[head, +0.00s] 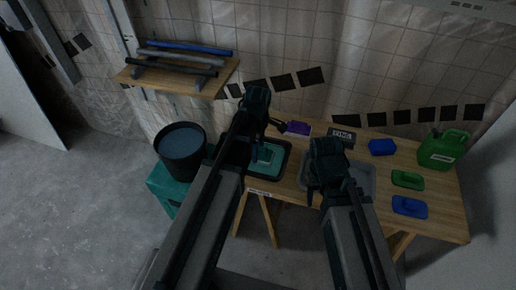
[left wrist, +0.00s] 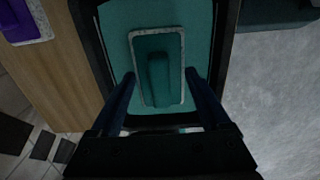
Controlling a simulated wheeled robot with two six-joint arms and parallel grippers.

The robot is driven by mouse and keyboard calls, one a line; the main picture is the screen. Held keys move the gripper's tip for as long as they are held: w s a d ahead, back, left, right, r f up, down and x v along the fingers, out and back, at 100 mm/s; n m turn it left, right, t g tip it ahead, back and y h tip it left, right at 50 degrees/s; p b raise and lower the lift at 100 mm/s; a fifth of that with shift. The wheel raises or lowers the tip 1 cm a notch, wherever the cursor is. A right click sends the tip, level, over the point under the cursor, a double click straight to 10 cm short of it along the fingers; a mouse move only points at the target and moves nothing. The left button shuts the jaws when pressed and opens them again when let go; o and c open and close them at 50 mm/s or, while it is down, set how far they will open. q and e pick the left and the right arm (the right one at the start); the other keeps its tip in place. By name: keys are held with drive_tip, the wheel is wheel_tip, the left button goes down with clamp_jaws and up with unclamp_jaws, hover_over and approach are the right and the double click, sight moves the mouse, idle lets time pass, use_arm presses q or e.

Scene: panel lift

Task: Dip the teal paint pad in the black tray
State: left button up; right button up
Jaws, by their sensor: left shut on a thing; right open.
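The teal paint pad (left wrist: 174,48) is a flat rectangular pad with a pale speckled edge and a raised handle. It lies over the teal paint inside the black tray (left wrist: 90,42), within the rim; whether its underside touches the paint I cannot tell. The black tray also shows in the head view (head: 289,149), partly behind my left arm. My right gripper (head: 314,190) is open and empty, above the grey tray (head: 369,179).
A purple pad (head: 298,128), a dark labelled box (head: 342,134), blue (head: 382,147) and green (head: 407,179) things, another blue pad (head: 409,207) and a green can (head: 441,151) stand on the wooden table (head: 447,205). A black bucket (head: 181,151) stands at left.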

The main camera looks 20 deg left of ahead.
use_arm(q)
drive_tip(key=shift+r+p, duration=3.35)
drive_tip(key=shift+r, duration=0.25)
drive_tip(key=shift+f, duration=0.1)
